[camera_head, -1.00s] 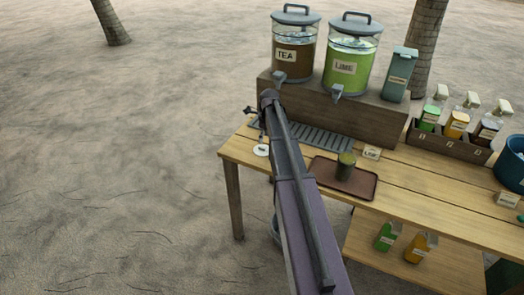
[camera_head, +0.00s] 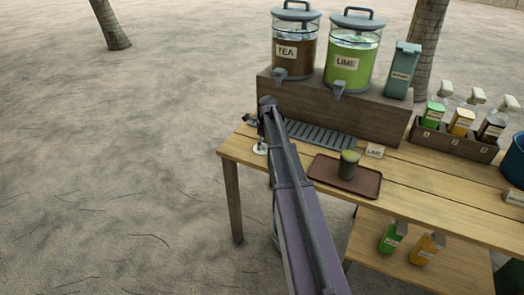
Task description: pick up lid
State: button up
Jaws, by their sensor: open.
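A small white disc, which looks like the lid (camera_head: 260,149), lies flat near the back left corner of the wooden table, left of the slatted drip tray. My gripper (camera_head: 260,137) hangs from the far end of my arm, open, just above the disc. At this size I cannot tell whether the fingers touch it. A cup with a greenish drink (camera_head: 348,166) stands on a brown tray (camera_head: 325,175) to the right.
A tea dispenser (camera_head: 297,48) and a lime dispenser (camera_head: 350,60) stand on a wooden riser (camera_head: 350,112) behind. A grey drip tray (camera_head: 322,138) lies in front of it. A bottle caddy (camera_head: 458,144) is at the right. The front left tabletop is bare.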

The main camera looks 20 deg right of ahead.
aim_at(263, 145)
jog(key=shift+c, duration=0.2)
dwell(0.3)
jog(key=c, duration=0.8)
jog(key=shift+o, duration=0.2)
jog(key=shift+r, duration=0.15)
notch_tip(263, 145, up, 2)
jog(key=p, duration=0.2)
jog(key=shift+r+p, duration=0.25)
jog(key=shift+p, duration=0.15)
jog(key=shift+s+r+p, duration=0.4)
jog(key=shift+r+p, duration=0.2)
jog(key=s, duration=1)
jog(key=s+r+p, duration=0.1)
jog(key=s, duration=0.4)
jog(key=shift+s, duration=0.15)
jog(key=shift+a, duration=0.1)
